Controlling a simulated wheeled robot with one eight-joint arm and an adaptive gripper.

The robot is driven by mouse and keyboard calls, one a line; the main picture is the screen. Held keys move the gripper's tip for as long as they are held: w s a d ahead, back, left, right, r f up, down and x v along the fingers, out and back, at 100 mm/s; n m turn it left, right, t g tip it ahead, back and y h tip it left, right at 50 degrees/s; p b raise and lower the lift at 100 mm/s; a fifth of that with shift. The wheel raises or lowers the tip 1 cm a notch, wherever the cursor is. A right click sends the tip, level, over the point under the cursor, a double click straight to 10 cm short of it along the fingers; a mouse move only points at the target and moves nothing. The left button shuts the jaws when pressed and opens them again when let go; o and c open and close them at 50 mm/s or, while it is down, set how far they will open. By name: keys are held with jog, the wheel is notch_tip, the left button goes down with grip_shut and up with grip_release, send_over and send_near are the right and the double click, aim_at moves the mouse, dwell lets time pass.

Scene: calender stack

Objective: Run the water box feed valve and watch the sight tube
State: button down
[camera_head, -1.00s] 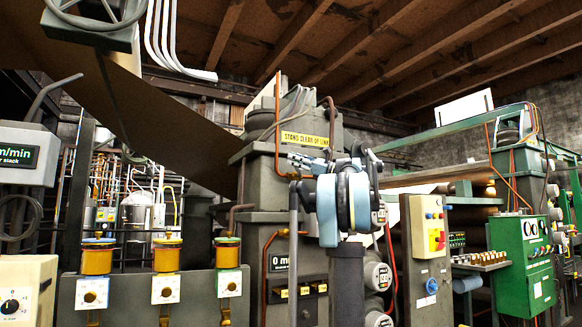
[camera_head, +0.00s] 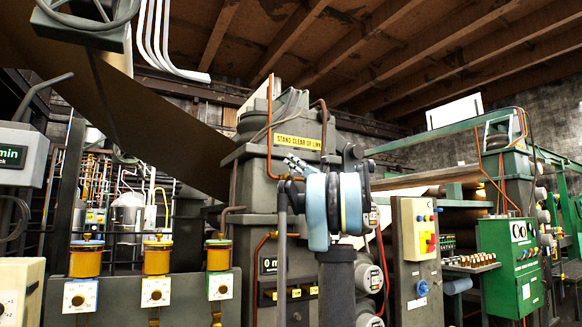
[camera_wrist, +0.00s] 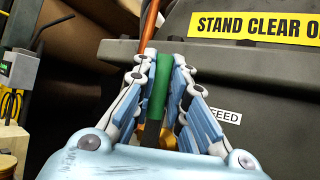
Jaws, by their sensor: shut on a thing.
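My gripper (camera_wrist: 159,64) is shut on a green handle (camera_wrist: 160,88), which stands upright between its blue finger pads in the wrist view. A white label reading "FEED" (camera_wrist: 226,115) is on the dark grey housing just right of the fingers. In the head view my gripper (camera_head: 297,163) is at the front of the grey machine stand (camera_head: 255,180), below a yellow "STAND CLEAR OF LINK" sign (camera_head: 299,142); the handle is too small to tell there. A copper pipe (camera_head: 270,120) rises behind the gripper. I cannot pick out the sight tube for certain.
Several amber pots (camera_head: 157,257) stand on a grey box at the left. A grey panel with a red and yellow switch (camera_head: 427,243) and a green gauge cabinet (camera_head: 514,270) stand at the right. A red hose (camera_head: 382,262) hangs right of my arm.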

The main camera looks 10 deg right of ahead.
jog(key=c, duration=1.6)
grip_release()
jog(key=shift+d, duration=0.15)
jog(key=v, duration=1.2)
jog(key=shift+w, duration=0.1)
